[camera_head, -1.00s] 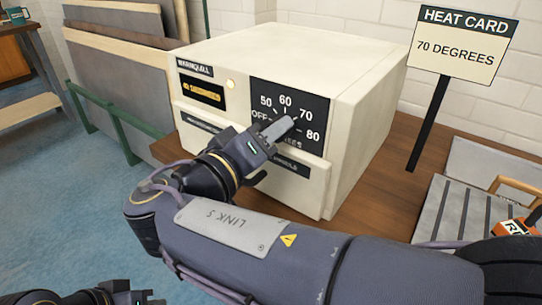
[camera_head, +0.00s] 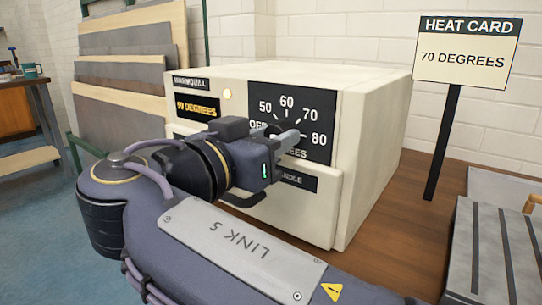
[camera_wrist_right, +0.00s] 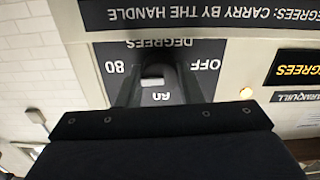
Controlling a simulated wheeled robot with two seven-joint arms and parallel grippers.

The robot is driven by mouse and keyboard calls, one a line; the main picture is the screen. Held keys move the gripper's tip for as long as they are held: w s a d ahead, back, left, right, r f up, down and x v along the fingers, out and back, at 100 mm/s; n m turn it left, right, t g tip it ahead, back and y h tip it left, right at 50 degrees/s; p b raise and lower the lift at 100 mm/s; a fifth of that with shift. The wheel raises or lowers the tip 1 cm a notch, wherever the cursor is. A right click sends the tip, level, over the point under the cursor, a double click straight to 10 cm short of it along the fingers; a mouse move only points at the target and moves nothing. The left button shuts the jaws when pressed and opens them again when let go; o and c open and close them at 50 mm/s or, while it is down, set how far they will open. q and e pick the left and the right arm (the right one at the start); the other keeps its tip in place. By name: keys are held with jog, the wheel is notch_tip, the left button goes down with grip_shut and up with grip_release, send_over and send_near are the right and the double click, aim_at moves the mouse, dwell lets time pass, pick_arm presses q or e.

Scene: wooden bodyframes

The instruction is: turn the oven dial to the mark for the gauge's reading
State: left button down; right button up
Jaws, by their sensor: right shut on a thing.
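The cream oven (camera_head: 365,115) stands on a wooden bench. Its dark dial plate (camera_head: 318,98) is marked OFF, 50, 60, 70 and 80. My right gripper (camera_head: 284,138) is at the middle of the plate, shut on the dial. My left gripper is out of view.
A heat card (camera_head: 464,55) on a black post stands right of the oven and reads 70 DEGREES. A grey slatted tray (camera_head: 490,250) lies at the front right. Boards (camera_head: 125,75) lean in a green rack at left. The bench between oven and card is clear.

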jog(key=shift+f+m+b, duration=0.15)
jog(key=shift+m+b, duration=0.15)
dwell(0.4)
jog(key=o, duration=1)
jog(key=p+v, duration=0.2)
jog(key=v, duration=0.6)
